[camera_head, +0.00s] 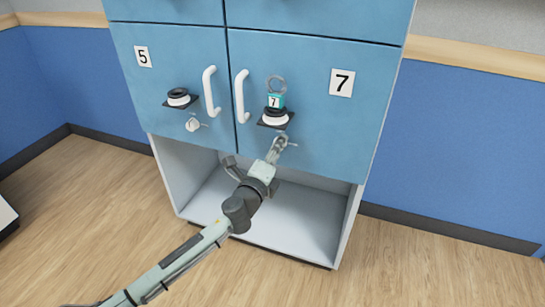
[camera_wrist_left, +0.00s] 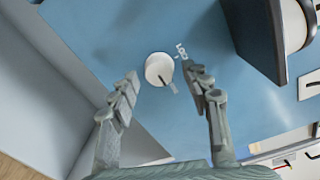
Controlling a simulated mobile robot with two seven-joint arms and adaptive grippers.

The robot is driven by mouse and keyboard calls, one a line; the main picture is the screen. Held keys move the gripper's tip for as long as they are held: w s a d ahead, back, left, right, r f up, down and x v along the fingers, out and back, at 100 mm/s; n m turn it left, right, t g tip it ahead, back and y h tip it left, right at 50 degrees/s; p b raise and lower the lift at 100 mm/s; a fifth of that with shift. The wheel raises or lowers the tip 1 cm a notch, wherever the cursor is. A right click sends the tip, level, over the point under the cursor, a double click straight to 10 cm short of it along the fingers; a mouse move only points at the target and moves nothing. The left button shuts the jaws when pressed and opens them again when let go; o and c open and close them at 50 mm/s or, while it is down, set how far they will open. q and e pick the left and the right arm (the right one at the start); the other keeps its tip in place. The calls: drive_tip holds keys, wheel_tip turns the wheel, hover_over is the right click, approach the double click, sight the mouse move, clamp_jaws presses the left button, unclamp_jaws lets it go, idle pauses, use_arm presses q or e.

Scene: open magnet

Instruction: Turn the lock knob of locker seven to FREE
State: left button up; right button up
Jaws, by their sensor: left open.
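Locker seven's blue door (camera_head: 325,125) is shut and carries a white label (camera_head: 342,83) reading 7. Its white round lock knob (camera_wrist_left: 158,68) shows in the left wrist view, with a dark pointer mark towards the lower right. Small white lettering (camera_wrist_left: 181,50), too small to read surely, is beside it. My left gripper (camera_head: 285,143) is open in front of the lower door and hides the knob in the head view. In the left wrist view, its fingers (camera_wrist_left: 165,83) stand on either side just below the knob, apparently not touching it. My right gripper is not seen.
Above the knob, a black-and-white round device (camera_head: 275,117) on a dark plate has a teal tag (camera_head: 275,101) and a ring (camera_head: 276,84). A white handle (camera_head: 242,96) is left of it. Locker five (camera_head: 180,65) has its own knob (camera_head: 192,125). An open shelf (camera_head: 290,215) lies below.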

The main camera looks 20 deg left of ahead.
use_arm(q)
drive_tip(key=s, duration=1.1)
drive_tip(key=shift+s+a+r, duration=0.2)
drive_tip(key=shift+s+r, duration=0.05)
drive_tip(key=shift+s, duration=0.1)
drive_tip(key=s+a+f+n+g+y, duration=0.35)
drive_tip(key=a+f+n, duration=0.25)
drive_tip(key=f+n, duration=0.25)
drive_tip(key=s+a+f+n+g+h, duration=0.1)
drive_tip(key=s+f+n+g, duration=1)
drive_tip(key=s+f, duration=0.9)
drive_tip(key=shift+n+h, duration=0.35)
drive_tip(key=shift+n, duration=0.2)
drive_tip(key=shift+c, duration=0.4)
